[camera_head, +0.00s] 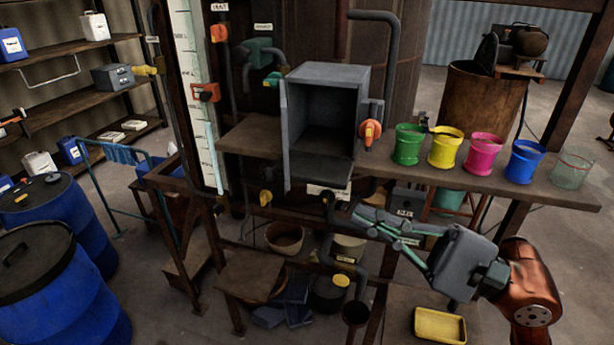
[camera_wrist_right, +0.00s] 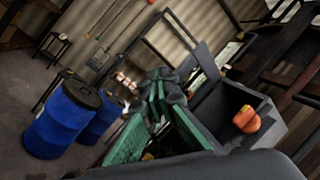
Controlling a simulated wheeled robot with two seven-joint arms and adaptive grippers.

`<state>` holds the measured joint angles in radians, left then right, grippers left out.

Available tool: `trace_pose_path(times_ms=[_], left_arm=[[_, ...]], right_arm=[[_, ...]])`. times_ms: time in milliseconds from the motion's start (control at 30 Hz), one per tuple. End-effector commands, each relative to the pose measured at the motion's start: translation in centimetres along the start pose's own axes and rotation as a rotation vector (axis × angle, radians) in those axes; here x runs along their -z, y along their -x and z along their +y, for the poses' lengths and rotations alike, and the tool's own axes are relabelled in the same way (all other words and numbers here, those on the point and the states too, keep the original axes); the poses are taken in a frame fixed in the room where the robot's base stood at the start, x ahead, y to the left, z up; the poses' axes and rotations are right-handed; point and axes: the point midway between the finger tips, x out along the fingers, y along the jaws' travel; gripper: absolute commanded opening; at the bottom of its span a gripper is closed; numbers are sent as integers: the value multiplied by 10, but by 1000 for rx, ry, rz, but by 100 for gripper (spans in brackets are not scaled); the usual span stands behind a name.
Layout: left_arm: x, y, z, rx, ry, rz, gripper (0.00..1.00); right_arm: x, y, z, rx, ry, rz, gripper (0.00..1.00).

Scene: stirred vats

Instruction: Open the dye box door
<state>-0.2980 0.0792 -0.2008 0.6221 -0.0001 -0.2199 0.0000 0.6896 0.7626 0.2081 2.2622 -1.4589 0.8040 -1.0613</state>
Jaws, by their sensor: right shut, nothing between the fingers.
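The dye box (camera_head: 329,72) is a grey metal box on the shelf at the middle of the head view. Its front is open and its dark inside looks empty. The door (camera_head: 286,135) stands swung out at the box's left side, seen nearly edge-on. An orange handle (camera_head: 370,132) is on the box's right side. The right wrist view also shows the box (camera_wrist_right: 268,105) and the orange handle (camera_wrist_right: 246,119). My right gripper (camera_head: 358,215) is shut and empty, in front of and below the box, apart from the door. My left gripper is out of view.
A row of coloured cups, from the green cup (camera_head: 408,146) to a clear glass (camera_head: 572,169), stands on the shelf (camera_head: 470,180) right of the box. A pipe (camera_head: 358,285) and a lower bench (camera_head: 250,277) lie below. Blue drums (camera_head: 60,290) stand at left.

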Motion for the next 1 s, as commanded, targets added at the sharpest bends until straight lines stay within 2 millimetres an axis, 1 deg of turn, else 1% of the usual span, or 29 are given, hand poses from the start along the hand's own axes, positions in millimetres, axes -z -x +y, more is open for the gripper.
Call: trace_pose_path(times_ms=[33,100,200,300,433,567,933,967,1000], left_arm=[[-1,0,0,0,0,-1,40],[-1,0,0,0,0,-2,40],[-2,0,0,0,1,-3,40],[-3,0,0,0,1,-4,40],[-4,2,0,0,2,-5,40],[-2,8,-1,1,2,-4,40],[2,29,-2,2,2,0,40],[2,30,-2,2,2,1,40],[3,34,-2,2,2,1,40]], right_arm=[[5,-4,-3,-48,141,70,0],[18,-5,-7,-104,302,171,0],[33,-1,-18,-155,456,284,0],[42,3,-26,-182,538,352,0],[48,0,-30,-195,568,381,0],[53,-16,-29,-195,566,378,0],[82,-86,-24,-194,562,376,0],[84,-91,-23,-194,561,375,0],[81,-96,-20,-194,564,374,0]])
